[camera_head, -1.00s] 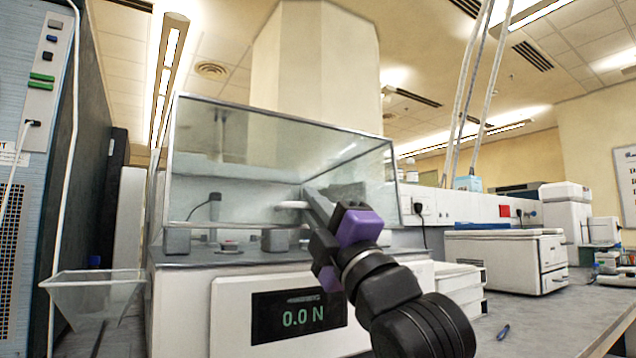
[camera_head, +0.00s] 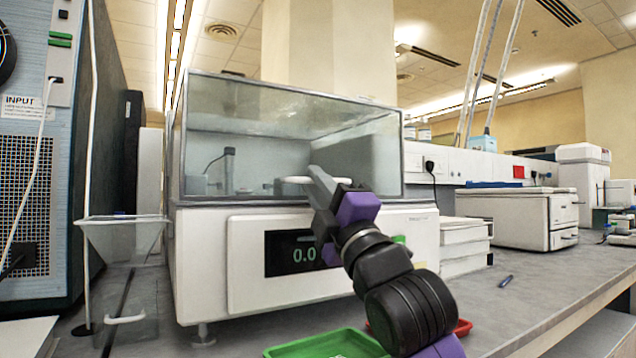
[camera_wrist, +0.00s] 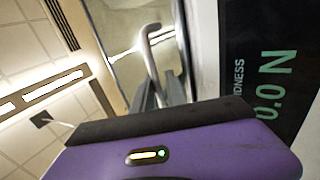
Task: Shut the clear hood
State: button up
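The clear hood (camera_head: 250,110) is a glassy box on top of the white tester (camera_head: 335,215), which has a dark display (camera_head: 283,252). Its front lower edge lies close along the tester's top; I cannot tell whether it is fully seated. A pale handle (camera_head: 296,180) sticks out of the hood's front. My gripper (camera_head: 318,176) is at this handle, in front of the hood. In the wrist view the bent handle (camera_wrist: 148,52) runs down between the fingers of my gripper (camera_wrist: 158,92), which look closed around it. The contact itself is partly hidden.
A clear open-topped bin (camera_head: 122,240) hangs left of the tester, beside a tall blue-grey cabinet (camera_head: 40,210). A green tray (camera_head: 330,345) and a red tray (camera_head: 462,328) are in front. A white boxy device (camera_head: 510,220) stands at right. The bench (camera_head: 540,280) between is mostly clear.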

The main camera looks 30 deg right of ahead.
jog(key=shift+w+f, duration=0.25)
jog(key=shift+f, duration=0.15)
jog(key=p+v, duration=0.1)
jog(key=v, duration=0.6)
jog(key=shift+s, duration=0.6)
jog(key=shift+r, duration=0.15)
